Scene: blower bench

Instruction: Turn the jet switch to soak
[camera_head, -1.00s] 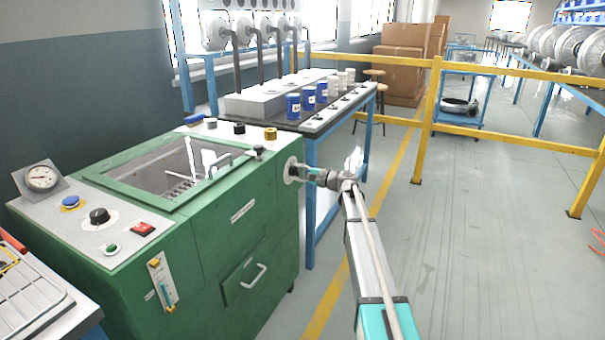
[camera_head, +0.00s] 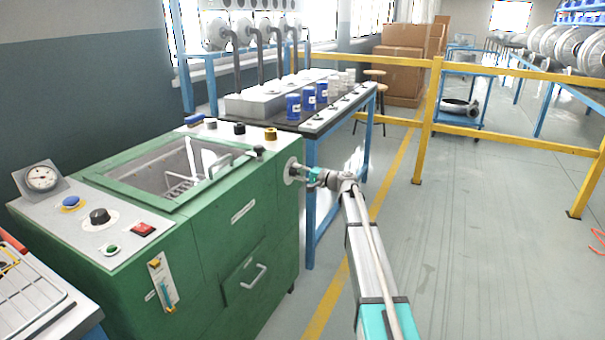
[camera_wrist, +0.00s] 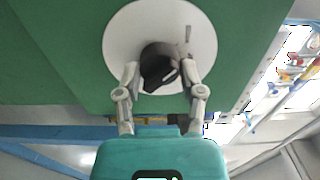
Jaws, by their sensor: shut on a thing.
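The switch is a black knob (camera_wrist: 158,68) on a round white plate (camera_wrist: 125,42), set in the green side wall of the machine. A short grey mark (camera_wrist: 187,36) shows on the plate at the upper right of the knob. My gripper (camera_wrist: 160,82) is shut on the knob, one finger on each side. In the head view, my gripper (camera_head: 301,172) meets the right-hand side of the green machine (camera_head: 228,228) at the white plate (camera_head: 290,170). The knob is hidden there. No label can be read on the plate.
The machine's top carries a gauge (camera_head: 41,178), a black dial (camera_head: 99,216), a red switch (camera_head: 143,229) and an open-looking tank. A bench with blue cups (camera_head: 293,106) stands behind. Yellow rails (camera_head: 490,137) cross the right.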

